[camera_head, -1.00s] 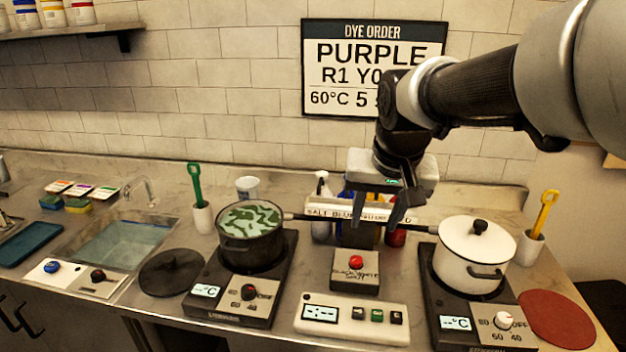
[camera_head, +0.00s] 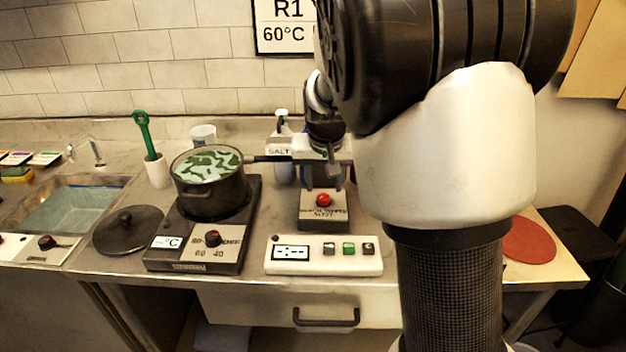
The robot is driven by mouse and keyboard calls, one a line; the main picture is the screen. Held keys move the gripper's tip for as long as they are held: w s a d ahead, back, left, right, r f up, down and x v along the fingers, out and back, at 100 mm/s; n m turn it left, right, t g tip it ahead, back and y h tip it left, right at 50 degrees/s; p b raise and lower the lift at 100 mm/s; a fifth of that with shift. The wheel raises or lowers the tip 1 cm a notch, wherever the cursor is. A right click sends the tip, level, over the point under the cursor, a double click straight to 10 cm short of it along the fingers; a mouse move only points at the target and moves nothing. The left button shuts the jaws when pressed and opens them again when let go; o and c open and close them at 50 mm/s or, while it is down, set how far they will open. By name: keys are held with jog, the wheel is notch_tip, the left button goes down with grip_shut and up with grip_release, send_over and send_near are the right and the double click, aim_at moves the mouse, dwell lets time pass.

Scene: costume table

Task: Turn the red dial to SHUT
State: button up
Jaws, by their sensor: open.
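The red dial (camera_head: 324,200) sits on top of a small grey box (camera_head: 323,224) behind the white control panel. The box front carries black lettering too small to read now, so I cannot tell the dial's setting. My gripper (camera_head: 325,181) points down close above and around the back of the dial, with its fingers apart. I cannot tell whether a finger touches the dial.
A white panel (camera_head: 323,255) with buttons lies in front.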

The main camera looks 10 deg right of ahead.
aim_at(324, 196)
jog(key=x, duration=0.5)
jog(key=shift+b, duration=0.35)
jog(key=c, duration=1)
